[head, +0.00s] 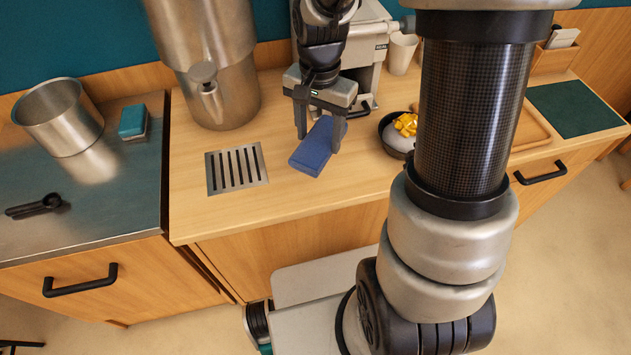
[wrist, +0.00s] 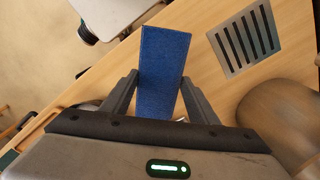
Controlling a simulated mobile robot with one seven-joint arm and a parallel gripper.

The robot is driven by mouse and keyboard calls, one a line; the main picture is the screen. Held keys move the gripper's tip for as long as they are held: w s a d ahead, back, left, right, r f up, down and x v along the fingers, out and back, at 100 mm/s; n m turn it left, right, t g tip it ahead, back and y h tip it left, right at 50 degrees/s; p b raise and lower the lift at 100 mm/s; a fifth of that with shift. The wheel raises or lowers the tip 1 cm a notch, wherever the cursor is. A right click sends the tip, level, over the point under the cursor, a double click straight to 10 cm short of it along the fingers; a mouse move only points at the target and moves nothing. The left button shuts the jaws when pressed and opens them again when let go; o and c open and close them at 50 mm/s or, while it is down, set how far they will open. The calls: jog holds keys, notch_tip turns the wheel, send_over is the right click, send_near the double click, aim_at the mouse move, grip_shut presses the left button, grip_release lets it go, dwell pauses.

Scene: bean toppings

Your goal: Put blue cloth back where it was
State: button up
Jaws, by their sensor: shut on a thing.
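The blue cloth (head: 316,150) is a folded, flat rectangular piece, seen in the head view near the middle of the wooden counter, right of the metal drain grate. My gripper (head: 320,140) points down over it, with one finger on each side, and is shut on it. In the wrist view the blue cloth (wrist: 166,70) sits between the two fingers of my gripper (wrist: 163,85) and sticks out past their tips. I cannot tell whether its lower side touches the counter.
The drain grate (head: 237,168) lies left of the cloth, with a tall steel urn (head: 212,70) behind it. A dark bowl with yellow topping (head: 398,134) stands right. A steel pot (head: 58,118) and a teal sponge (head: 133,122) stand on the left metal counter. The counter's front strip is clear.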

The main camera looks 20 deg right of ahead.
aim_at(321, 158)
jog(key=s+m, duration=0.1)
jog(key=m, duration=0.3)
jog(key=shift+s+m, duration=0.3)
jog(key=shift+s, duration=0.1)
notch_tip(321, 158, down, 5)
jog(key=shift+s+f+b, duration=0.15)
jog(key=shift+b, duration=0.5)
jog(key=shift+f+b, duration=0.3)
jog(key=shift+f, duration=1.9)
jog(key=shift+f, duration=0.2)
jog(key=o, duration=1)
